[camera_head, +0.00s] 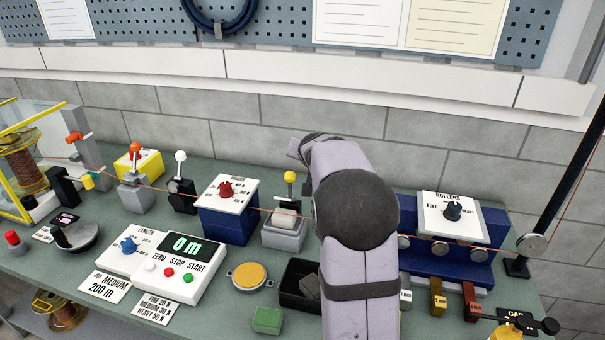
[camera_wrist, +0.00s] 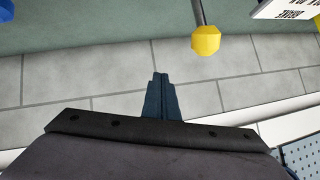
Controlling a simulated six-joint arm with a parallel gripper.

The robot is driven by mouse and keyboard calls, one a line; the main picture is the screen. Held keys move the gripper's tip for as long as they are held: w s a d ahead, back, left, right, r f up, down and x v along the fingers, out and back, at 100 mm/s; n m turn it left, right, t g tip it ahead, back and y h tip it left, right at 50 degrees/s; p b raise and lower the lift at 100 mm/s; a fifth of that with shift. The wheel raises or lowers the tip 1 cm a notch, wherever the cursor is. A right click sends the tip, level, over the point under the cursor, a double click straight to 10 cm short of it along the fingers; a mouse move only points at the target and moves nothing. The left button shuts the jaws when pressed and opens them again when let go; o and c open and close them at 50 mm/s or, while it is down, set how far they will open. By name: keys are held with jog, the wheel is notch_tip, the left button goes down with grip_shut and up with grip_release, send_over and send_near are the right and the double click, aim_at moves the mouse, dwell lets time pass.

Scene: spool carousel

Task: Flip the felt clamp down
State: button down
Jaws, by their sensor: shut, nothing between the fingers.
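The felt clamp (camera_head: 284,238) is a grey block with a pale felt pad, standing on the bench in the middle of the head view. Its lever stands upright and ends in a yellow knob (camera_head: 290,177). In the wrist view the yellow knob (camera_wrist: 206,40) shows at the upper right, on a thin rod. My gripper (camera_wrist: 160,77) is shut and empty, its dark fingers left of and below the knob in that picture, apart from it. In the head view my arm hides most of my gripper.
The brake box (camera_head: 228,211) with a red knob is left of the clamp, and the blue rollers unit (camera_head: 440,256) is to the right. A copper wire runs across the bench through these stations. A black tray (camera_head: 290,298) and a yellow round pad (camera_head: 250,275) lie in front.

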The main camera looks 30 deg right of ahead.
aim_at(289, 187)
jog(key=d+f+m+t+p, duration=0.1)
jog(key=d+f+t, duration=0.2)
jog(key=d, duration=0.2)
jog(key=s+a+f+m+t+y+p, duration=0.1)
jog(key=s+a+m+t+y+p, duration=0.25)
jog(key=s+t+y, duration=0.55)
jog(key=w+a+g+h+b, duration=0.1)
jog(key=w+a+g+b, duration=0.1)
jog(key=w+a, duration=0.3)
jog(key=shift+w+a+r, duration=0.2)
jog(key=shift+w+a, duration=0.1)
jog(key=shift+w, duration=0.95)
